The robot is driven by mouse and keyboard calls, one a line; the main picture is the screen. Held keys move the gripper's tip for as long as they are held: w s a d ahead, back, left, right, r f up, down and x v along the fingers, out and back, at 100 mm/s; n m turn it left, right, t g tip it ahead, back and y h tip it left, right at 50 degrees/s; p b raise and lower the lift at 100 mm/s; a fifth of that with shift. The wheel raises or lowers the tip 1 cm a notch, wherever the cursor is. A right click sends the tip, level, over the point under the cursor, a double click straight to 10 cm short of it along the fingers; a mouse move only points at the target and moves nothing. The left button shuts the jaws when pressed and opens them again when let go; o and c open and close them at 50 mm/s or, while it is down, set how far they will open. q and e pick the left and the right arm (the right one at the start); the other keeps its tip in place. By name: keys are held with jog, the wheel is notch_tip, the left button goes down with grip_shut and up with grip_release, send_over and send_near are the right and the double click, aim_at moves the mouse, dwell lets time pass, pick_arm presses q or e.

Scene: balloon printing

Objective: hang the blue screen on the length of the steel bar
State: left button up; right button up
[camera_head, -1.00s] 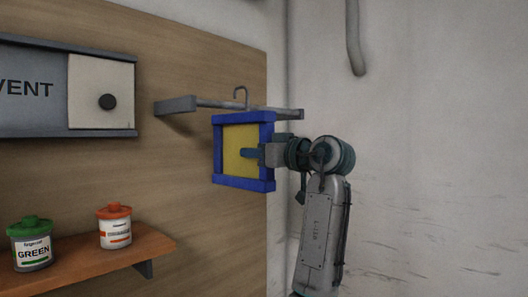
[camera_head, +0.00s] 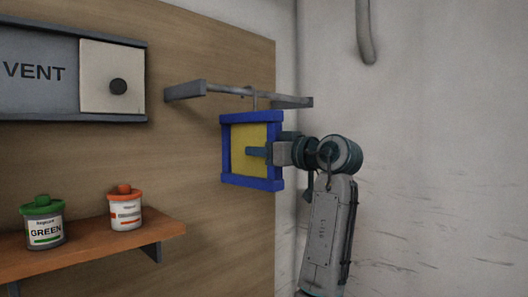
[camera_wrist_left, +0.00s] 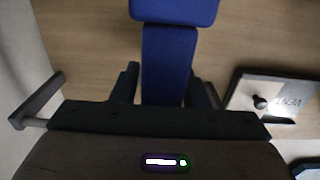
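The blue screen (camera_head: 228,180), a square blue frame with a yellow mesh, hangs upright from my left gripper (camera_head: 257,152). In the left wrist view its blue frame (camera_wrist_left: 168,60) lies between the fingers of the gripper (camera_wrist_left: 166,80). The gripper is shut on the frame's right side. The screen's thin wire hook (camera_head: 254,99) rises to the steel bar (camera_head: 228,91) and overlaps it. I cannot tell whether the hook rests over the bar or is just beside it. A grey end of the bar fitting shows in the left wrist view (camera_wrist_left: 38,100). My right gripper is not in view.
The bar stands off a wooden panel (camera_head: 200,215). A grey VENT box (camera_head: 35,100) is at the upper left. A shelf (camera_head: 90,255) below holds a green-lidded jar (camera_head: 44,224) and an orange-lidded jar (camera_head: 125,210). The wall at right is clear except for a pipe (camera_head: 365,35).

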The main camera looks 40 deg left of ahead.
pick_arm(q)
jog(key=shift+o, duration=0.6)
jog(key=shift+d+f+b, duration=0.15)
jog(key=shift+d+b, duration=0.1)
jog(key=shift+b, duration=0.05)
jog(key=s+d+b, duration=0.1)
jog(key=d+b, duration=0.4)
jog(key=d, duration=0.5)
jog(key=shift+d, duration=0.1)
